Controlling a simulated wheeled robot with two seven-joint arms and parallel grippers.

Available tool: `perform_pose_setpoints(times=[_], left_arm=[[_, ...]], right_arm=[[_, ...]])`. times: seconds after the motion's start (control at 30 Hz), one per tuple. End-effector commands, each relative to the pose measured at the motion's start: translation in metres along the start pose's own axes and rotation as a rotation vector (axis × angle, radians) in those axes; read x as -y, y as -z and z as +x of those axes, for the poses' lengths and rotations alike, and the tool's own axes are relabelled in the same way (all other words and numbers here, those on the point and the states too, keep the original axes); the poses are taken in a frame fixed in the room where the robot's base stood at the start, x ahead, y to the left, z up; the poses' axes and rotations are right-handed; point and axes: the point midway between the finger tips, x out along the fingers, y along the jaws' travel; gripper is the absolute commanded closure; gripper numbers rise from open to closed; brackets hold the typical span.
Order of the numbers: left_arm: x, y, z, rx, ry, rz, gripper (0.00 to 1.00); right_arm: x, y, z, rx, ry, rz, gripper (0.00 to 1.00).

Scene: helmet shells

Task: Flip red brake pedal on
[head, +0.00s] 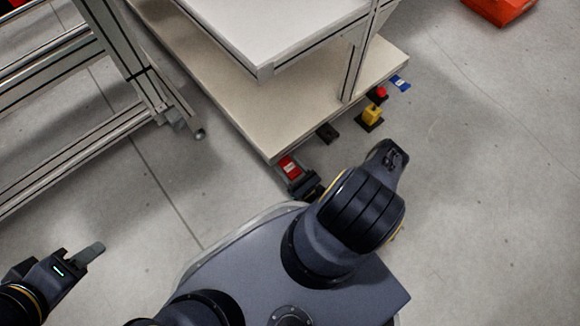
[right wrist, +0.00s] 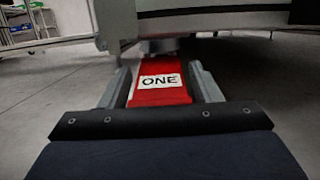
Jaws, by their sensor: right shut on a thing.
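The red brake pedal (head: 289,166) is at the front corner of the cart's lower shelf in the head view. In the right wrist view the red pedal (right wrist: 160,97) fills the space between the fingers and bears a white label reading "ONE". My right gripper (head: 293,172) is at the pedal, with its grey fingers on either side of it, shut on it. The pedal's underside and hinge are hidden. My left gripper (head: 88,253) is over bare floor at the lower left, away from the pedal. Its fingers overlap, so its opening is unclear.
The cart's lower shelf (head: 285,128) lies beyond the pedal. Along its edge are a black pedal (head: 327,132), a yellow block (head: 372,113), a red button (head: 378,93) and a blue piece (head: 400,83). A metal frame (head: 75,150) stands left.

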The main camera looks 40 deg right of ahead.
Motion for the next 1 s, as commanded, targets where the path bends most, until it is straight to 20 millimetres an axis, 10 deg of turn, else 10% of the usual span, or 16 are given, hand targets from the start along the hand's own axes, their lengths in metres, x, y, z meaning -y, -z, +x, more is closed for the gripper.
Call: perform_pose_setpoints(times=[0.37, 0.4, 0.53, 1.0], left_arm=[[-0.0001, 0.0003, -0.0004, 0.000, 0.000, 0.000, 0.64], [-0.0001, 0.0003, -0.0004, 0.000, 0.000, 0.000, 0.64], [-0.0002, 0.0003, -0.0004, 0.000, 0.000, 0.000, 0.64], [-0.0002, 0.0003, -0.0004, 0.000, 0.000, 0.000, 0.64]], right_arm=[[0.0005, 0.0014, 0.0003, 0.033, 0.001, 0.000, 0.84], [0.0005, 0.0014, 0.0003, 0.032, 0.001, 0.000, 0.41], [0.0005, 0.0013, 0.0002, 0.032, 0.000, 0.000, 0.24], [0.0045, 0.0051, 0.0005, 0.031, -0.011, 0.002, 0.23]])
